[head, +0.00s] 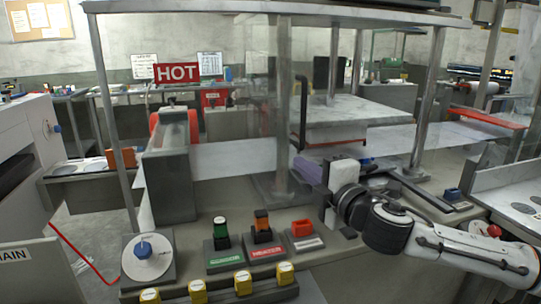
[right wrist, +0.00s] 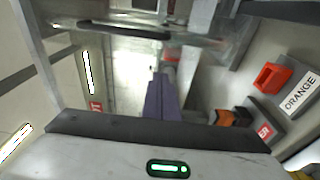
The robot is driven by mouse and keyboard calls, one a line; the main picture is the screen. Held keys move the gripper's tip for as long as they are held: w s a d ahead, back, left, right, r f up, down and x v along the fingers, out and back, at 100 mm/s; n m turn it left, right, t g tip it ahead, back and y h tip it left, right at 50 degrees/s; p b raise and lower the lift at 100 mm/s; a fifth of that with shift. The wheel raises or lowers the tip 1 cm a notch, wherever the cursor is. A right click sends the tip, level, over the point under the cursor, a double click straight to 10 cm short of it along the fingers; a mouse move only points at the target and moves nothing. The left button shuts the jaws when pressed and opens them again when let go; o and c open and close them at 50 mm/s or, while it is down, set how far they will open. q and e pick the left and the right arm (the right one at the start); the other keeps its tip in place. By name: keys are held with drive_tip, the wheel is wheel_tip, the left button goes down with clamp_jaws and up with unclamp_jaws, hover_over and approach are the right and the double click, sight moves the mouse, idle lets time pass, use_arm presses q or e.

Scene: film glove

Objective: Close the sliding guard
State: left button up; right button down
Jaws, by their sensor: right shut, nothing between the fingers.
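The sliding guard is a clear panel (head: 268,95) standing at the middle of the machine's frame, with an upright black handle (head: 302,112) on its right side. Right of the panel the front is open toward the marble-topped block (head: 355,113). My right gripper (head: 300,168) has purple fingers, closed together and empty, pointing left at a height below the handle. It looks close to the lower part of the panel; I cannot tell if they touch. In the right wrist view the shut fingers (right wrist: 161,78) point away over the machine. My left gripper is out of view.
The front panel carries a green switch (head: 221,228), an orange switch (head: 262,222), a red-orange button (head: 302,228) and several yellow knobs. A blue knob (head: 145,248) is at left. Frame posts (head: 428,95) stand at the sides. A red HOT sign (head: 177,72) is behind.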

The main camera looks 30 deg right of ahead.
sight(296, 151)
use_arm(q)
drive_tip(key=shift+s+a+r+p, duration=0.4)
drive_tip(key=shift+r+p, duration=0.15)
drive_tip(key=shift+p, duration=0.65)
use_arm(e)
drive_tip(key=w+d, duration=0.4)
drive_tip(key=w, duration=0.4)
drive_tip(key=shift+d, duration=0.3)
drive_tip(key=shift+w, duration=0.1)
